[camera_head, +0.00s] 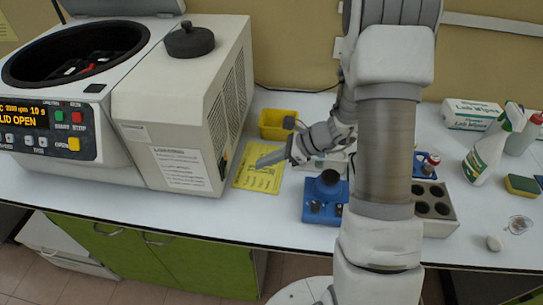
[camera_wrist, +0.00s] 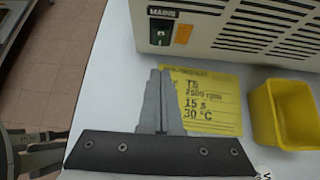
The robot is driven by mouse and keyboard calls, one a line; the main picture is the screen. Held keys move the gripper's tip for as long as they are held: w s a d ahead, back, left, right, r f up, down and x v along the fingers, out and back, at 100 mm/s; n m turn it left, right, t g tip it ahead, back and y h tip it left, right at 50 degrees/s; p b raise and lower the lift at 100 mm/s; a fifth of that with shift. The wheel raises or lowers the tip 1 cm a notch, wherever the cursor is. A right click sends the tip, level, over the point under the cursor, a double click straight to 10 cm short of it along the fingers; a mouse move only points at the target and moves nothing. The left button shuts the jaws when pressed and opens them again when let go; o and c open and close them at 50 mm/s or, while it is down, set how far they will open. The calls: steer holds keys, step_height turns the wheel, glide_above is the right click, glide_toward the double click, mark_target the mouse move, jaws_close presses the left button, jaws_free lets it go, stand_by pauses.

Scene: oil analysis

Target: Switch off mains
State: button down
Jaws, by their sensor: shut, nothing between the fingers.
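The centrifuge (camera_head: 180,105) stands at the left with its bowl open and its display (camera_head: 25,112) lit, reading "LID OPEN". In the wrist view, the MAINS label and a small dark switch (camera_wrist: 160,33) are on the machine's side panel, with an orange-yellow part (camera_wrist: 184,33) beside it. The switch's position is too small to tell. My gripper (camera_wrist: 160,72) is shut and empty, its fingertips pointing toward that panel and apart from it. In the head view, my gripper (camera_head: 258,163) is over the yellow card, to the right of the machine.
The yellow card (camera_wrist: 215,95) lies on the white bench in front of the panel. A yellow bin (camera_wrist: 290,115) stands to its right. A blue device (camera_head: 325,195), a block with round holes (camera_head: 435,205) and a spray bottle (camera_head: 490,150) stand farther right.

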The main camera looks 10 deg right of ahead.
mark_target(226, 171)
steer(key=a, duration=0.2)
steer(key=w+a+f, duration=0.1)
steer(key=a, duration=0.1)
steer(key=w+a+f, duration=0.1)
steer(key=a, duration=0.1)
steer(key=shift+w+a+f+p, duration=0.15)
steer(key=shift+w+f+p, duration=0.1)
steer(key=shift+p, duration=0.15)
steer(key=shift+w+a, duration=0.2)
steer(key=shift+a, duration=0.2)
steer(key=shift+w+a+r, duration=0.15)
steer(key=shift+a+r, duration=0.05)
steer(key=shift+a, duration=0.15)
steer(key=shift+r+p, duration=0.3)
steer(key=shift+r, duration=0.5)
